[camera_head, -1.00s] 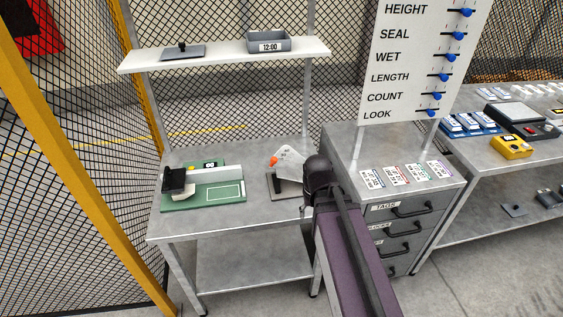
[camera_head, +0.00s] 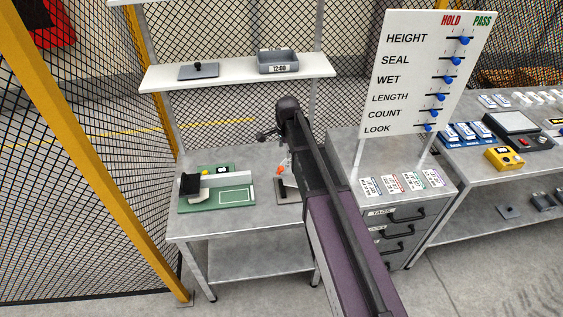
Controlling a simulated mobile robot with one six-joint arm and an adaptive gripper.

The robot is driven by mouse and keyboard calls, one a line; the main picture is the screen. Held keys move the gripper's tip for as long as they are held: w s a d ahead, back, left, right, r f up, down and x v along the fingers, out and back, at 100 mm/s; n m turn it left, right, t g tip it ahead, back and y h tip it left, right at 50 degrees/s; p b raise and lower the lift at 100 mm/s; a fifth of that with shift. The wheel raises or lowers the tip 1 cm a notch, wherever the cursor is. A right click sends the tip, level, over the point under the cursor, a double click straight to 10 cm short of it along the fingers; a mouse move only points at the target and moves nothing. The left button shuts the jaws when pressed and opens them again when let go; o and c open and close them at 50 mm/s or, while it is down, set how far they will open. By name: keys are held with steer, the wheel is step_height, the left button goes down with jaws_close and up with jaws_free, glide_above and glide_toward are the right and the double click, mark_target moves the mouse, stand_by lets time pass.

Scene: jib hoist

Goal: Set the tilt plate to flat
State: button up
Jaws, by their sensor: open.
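A small grey base (camera_head: 283,189) with a dark upright part and a white, orange-tipped piece (camera_head: 283,168) stands at the right of the grey metal bench. It may be the tilt plate, but I cannot tell for sure. My arm covers most of it, so its tilt is hidden. My gripper (camera_head: 267,134) is small and dark in this view. It is open and appears empty, in front of the mesh between shelf and bench top, apart from the bench items.
A green board (camera_head: 217,200) with a grey bar and black block lies on the bench's left. Above, a shelf (camera_head: 235,70) holds a handled plate (camera_head: 198,71) and a grey tray (camera_head: 278,62). A slider board (camera_head: 425,75) stands right, above a drawer cabinet.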

mark_target(282, 167)
steer(key=shift+w+a+r+m, duration=0.3)
steer(key=shift+w+r+m, duration=0.1)
steer(key=shift+w, duration=0.25)
steer(key=shift+f, duration=0.1)
steer(key=f+b, duration=0.4)
steer(key=w+f+b, duration=0.1)
steer(key=f+b, duration=0.8)
steer(key=shift+w+a+f, duration=0.15)
steer(key=shift+a+f, duration=0.1)
stand_by(0.5)
jaws_close()
stand_by(0.4)
